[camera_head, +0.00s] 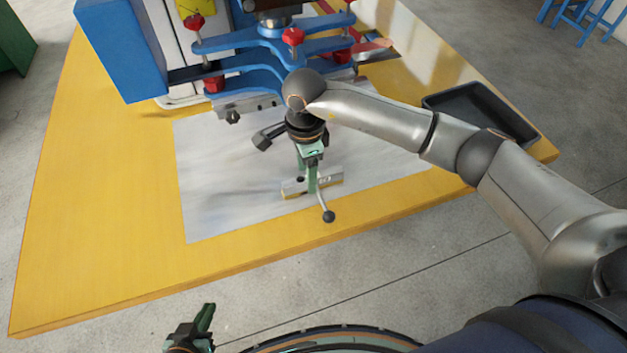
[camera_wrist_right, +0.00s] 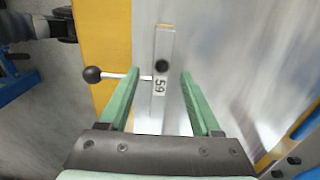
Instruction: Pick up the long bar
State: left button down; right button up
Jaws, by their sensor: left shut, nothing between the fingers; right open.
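A long silver bar (camera_head: 293,187) lies on the grey sheet near the table's front edge. My left gripper (camera_head: 205,318) is shut and empty, low in front of the table.
A blue machine (camera_head: 130,50) with red knobs (camera_head: 293,37) stands at the table's back left. A dark tray (camera_head: 500,120) is at the right. The yellow table (camera_head: 100,200) is clear at the left and front. My right arm crosses the table's right side.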

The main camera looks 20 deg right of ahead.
jog(key=shift+f, duration=1.5)
jog(key=shift+c, duration=0.2)
grip_shut()
jog(key=shift+w, duration=0.1)
